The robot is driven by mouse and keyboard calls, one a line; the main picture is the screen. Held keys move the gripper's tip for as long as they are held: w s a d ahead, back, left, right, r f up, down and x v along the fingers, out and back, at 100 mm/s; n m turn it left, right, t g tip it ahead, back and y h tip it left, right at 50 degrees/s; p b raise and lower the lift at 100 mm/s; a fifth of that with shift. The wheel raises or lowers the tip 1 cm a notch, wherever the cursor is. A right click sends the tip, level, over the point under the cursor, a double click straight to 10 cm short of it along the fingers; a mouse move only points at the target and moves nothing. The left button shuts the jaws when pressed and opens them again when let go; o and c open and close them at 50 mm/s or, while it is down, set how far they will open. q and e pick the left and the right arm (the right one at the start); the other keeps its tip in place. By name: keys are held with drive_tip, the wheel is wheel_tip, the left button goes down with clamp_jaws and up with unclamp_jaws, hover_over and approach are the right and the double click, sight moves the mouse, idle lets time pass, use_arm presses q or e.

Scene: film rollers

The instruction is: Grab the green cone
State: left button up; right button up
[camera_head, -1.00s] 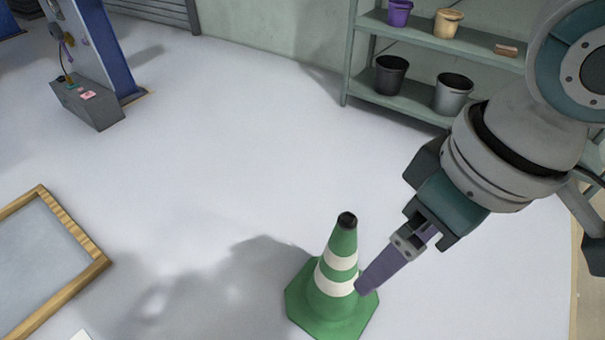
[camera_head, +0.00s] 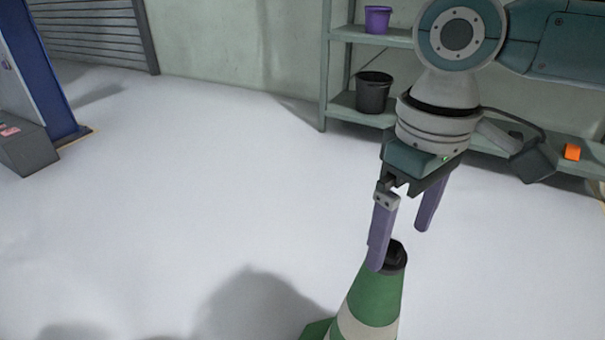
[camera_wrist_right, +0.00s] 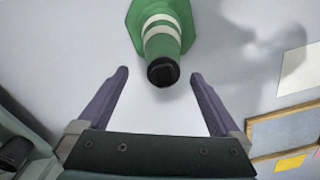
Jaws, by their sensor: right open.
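The green cone (camera_head: 376,295) with white bands and a black tip stands upright on the floor at the bottom of the head view, its base partly cut off by the frame. In the right wrist view the cone (camera_wrist_right: 163,42) shows with its black tip towards me, between the lines of the fingers. My right gripper (camera_head: 400,250) is open, with two purple fingers pointing down just above and around the cone's tip; one finger overlaps the tip in the picture. Nothing is between the fingers (camera_wrist_right: 160,80) but the tip just beyond them. My left gripper is out of view.
A green shelf (camera_head: 327,70) with a black bucket (camera_head: 374,93) and a purple bucket (camera_head: 377,19) stands at the back wall. A grey box (camera_head: 28,150) is at the left. A wood-framed panel (camera_wrist_right: 285,130) lies on the floor. The floor left of the cone is clear.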

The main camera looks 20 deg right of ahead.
sight(397, 256)
drive_tip(key=f+b, duration=0.1)
drive_tip(key=f, duration=0.2)
drive_tip(key=shift+s+f+b, duration=0.2)
drive_tip(key=shift+b, duration=0.15)
drive_tip(key=f+b, duration=0.3)
drive_tip(key=w+f+b, duration=0.1)
drive_tip(key=f+b, duration=0.1)
drive_tip(key=shift+a+f, duration=0.15)
drive_tip(key=shift+a, duration=0.2)
clamp_jaws()
